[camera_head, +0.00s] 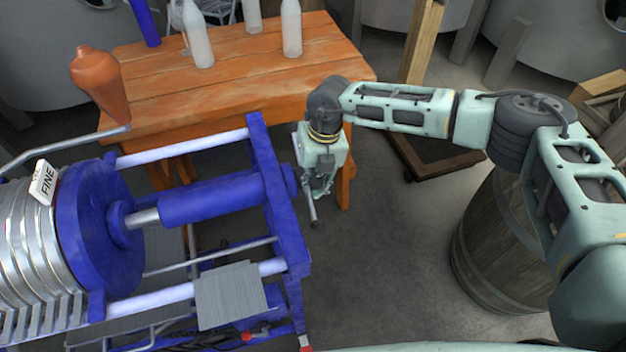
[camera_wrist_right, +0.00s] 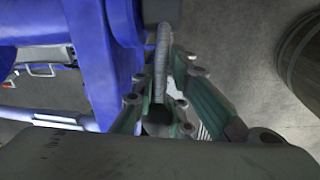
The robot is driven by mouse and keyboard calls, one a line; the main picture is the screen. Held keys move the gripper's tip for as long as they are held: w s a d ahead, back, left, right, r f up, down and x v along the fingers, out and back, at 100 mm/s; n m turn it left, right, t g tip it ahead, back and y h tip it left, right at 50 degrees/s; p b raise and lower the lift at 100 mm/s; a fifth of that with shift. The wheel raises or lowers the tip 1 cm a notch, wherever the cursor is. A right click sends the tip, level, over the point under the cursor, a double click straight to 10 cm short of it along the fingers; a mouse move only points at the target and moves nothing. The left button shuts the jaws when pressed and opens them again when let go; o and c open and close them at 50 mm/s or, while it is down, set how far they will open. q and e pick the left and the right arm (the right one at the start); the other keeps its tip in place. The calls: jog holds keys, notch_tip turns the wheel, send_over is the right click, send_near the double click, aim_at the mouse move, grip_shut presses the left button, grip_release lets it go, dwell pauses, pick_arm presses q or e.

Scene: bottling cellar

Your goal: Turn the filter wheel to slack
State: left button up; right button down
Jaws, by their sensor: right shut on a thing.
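The filter press has a blue end plate (camera_head: 95,225), a blue screw housing (camera_head: 215,198) and a blue end frame (camera_head: 277,190). Its wheel shows only as a grey bar (camera_head: 313,212) at the right of the end frame; the rest is hidden. My right gripper (camera_head: 318,188) is shut on this bar, beside the frame. In the right wrist view the grey bar (camera_wrist_right: 163,50) runs between the fingers of my right gripper (camera_wrist_right: 160,90), next to the blue frame (camera_wrist_right: 103,65). My left gripper is not in view.
A wooden table (camera_head: 215,75) with pale bottles (camera_head: 292,30) stands behind the press. Silver filter plates (camera_head: 30,245) with a "FINE" tag (camera_head: 44,183) are at left. A barrel (camera_head: 495,245) stands at right. The floor (camera_head: 390,260) between is clear.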

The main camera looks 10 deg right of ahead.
jog(key=shift+s+f+t+b, duration=0.35)
jog(key=shift+f+t+b, duration=0.15)
jog(key=shift+t+b, duration=0.15)
pick_arm(q)
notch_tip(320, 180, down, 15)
jog(key=b, duration=1.3)
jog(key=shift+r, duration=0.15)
pick_arm(e)
jog(key=f+t, duration=0.1)
jog(key=s+f+t, duration=0.1)
jog(key=t, duration=0.1)
jog(key=s+f+t+y, duration=0.1)
jog(key=shift+d+f+t, duration=0.1)
jog(key=shift+d+t, duration=0.1)
jog(key=shift+t, duration=0.05)
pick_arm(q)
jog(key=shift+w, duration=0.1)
